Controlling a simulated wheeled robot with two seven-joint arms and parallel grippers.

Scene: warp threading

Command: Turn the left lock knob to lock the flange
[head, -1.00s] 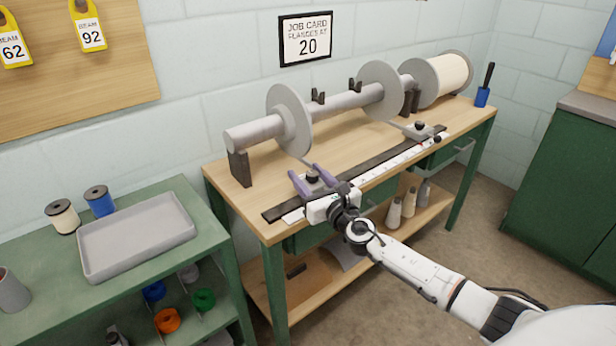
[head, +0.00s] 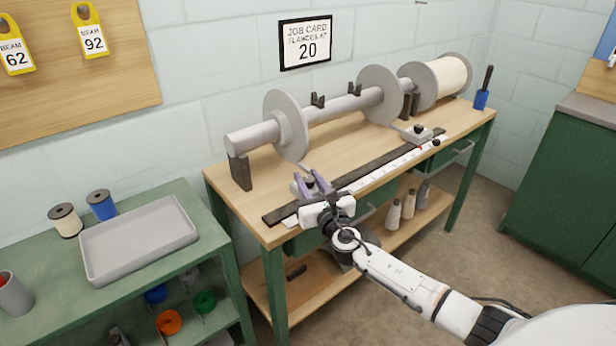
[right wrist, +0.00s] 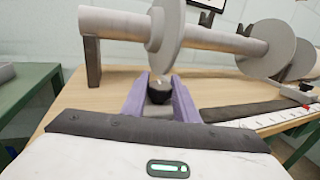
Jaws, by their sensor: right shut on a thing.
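The left lock knob (right wrist: 160,88) is a black knob on a grey slide block at the left end of the dark rail. My right gripper (head: 310,182) has its two purple fingers closed on this knob, one on each side. The fingers mostly hide the knob in the head view. The left flange (head: 287,126) is a grey disc on the beam shaft (head: 346,103), just behind the knob; it also shows in the right wrist view (right wrist: 167,32). My left gripper is out of view.
The right flange (head: 380,95) and the right lock knob (head: 418,129) are farther right on the bench. A white scale (head: 392,168) runs along the dark rail. A grey tray (head: 138,240) stands on the green shelf at left.

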